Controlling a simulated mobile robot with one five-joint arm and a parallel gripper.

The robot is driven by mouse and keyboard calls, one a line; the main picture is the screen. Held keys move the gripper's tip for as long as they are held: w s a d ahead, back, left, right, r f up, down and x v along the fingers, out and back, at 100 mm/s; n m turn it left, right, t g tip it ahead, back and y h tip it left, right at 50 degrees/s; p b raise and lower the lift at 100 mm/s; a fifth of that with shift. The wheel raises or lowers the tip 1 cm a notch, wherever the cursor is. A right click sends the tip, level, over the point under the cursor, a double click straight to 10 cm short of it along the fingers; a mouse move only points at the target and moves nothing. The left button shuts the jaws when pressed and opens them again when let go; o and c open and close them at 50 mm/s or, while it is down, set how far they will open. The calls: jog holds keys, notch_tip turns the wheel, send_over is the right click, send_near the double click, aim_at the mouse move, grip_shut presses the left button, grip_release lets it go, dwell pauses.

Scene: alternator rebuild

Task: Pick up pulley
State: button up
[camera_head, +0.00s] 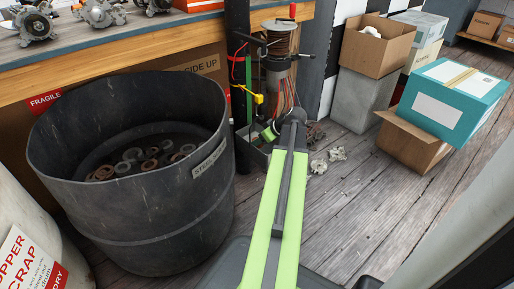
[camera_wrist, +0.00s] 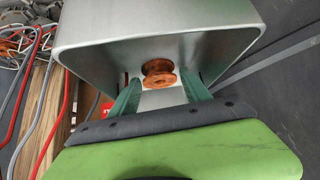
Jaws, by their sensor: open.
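In the wrist view, a copper-coloured round part (camera_wrist: 158,73) with flanged ends looks like the pulley. It lies inside a silver metal bin or housing (camera_wrist: 95,48) with a rounded rectangular rim. My gripper (camera_wrist: 160,88) is open, its two green fingers reaching in under the rim on either side of the copper part. The part appears between or just beyond the fingertips; I cannot tell whether they touch it. In the head view my green arm reaches forward and down, and my gripper's fingers and the pulley cannot be made out there.
A large black drum (camera_head: 130,220) holding several rings stands left of my arm. A wooden workbench (camera_head: 115,55) with alternators is behind it. A wire spool (camera_head: 280,38) stands ahead. Cardboard boxes (camera_head: 376,48) and a teal box (camera_head: 454,92) are at right. Wood floor between is mostly clear.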

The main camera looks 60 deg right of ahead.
jog(key=shift+r, duration=0.1)
grip_shut()
jog(key=shift+s+r+p, duration=0.3)
jog(key=shift+r+p, duration=0.1)
jog(key=shift+p, duration=0.05)
jog(key=s+a+r+p, duration=0.1)
jog(key=s+r+p, duration=0.6)
jog(key=s, duration=0.6)
jog(key=shift+s+a, duration=0.15)
jog(key=shift+a, duration=0.25)
notch_tip(320, 180, up, 50)
jog(key=p, duration=5)
jog(key=shift+r, duration=0.25)
